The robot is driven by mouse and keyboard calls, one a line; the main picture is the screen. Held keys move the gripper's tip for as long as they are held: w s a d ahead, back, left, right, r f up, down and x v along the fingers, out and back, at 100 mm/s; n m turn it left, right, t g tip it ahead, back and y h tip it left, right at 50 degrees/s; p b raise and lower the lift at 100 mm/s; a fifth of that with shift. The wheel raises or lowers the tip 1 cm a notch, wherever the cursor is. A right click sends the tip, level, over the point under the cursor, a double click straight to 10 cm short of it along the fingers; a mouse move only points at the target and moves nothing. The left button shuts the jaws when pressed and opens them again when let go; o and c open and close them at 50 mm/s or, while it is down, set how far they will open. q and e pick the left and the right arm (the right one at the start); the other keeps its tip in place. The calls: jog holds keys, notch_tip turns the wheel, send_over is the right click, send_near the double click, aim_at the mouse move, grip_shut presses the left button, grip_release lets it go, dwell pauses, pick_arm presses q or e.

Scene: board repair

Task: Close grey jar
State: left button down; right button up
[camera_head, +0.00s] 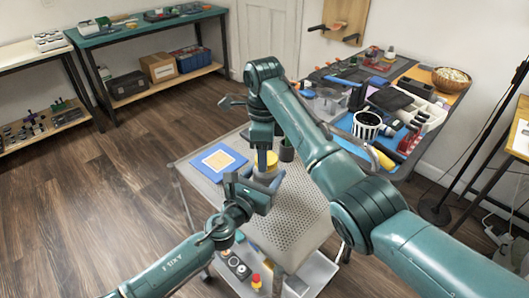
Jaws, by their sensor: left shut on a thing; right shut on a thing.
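A small round yellow part (271,160) shows at the tip of my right gripper (263,168), which points straight down over the perforated cart top. The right gripper is shut on this yellow part, which looks like a lid. My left gripper (262,186) reaches in from the lower left, just below the right one. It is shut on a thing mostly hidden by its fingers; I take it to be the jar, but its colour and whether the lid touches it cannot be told. A dark grey open cup (287,150) stands just right of the yellow part.
The perforated cart top (300,205) is bare at front right. A cluttered table with a striped cup (367,124) stands behind at right. A green-topped bench (140,28) is far left.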

pick_arm(q)
jog(key=shift+f, duration=0.1)
pick_arm(e)
jog(key=m, duration=0.6)
jog(key=shift+w, duration=0.15)
jog(key=o, duration=0.9)
jog(key=shift+o, duration=0.2)
jog(key=shift+r, duration=0.1)
jog(key=shift+r, duration=2.2)
jog(key=shift+c, duration=0.3)
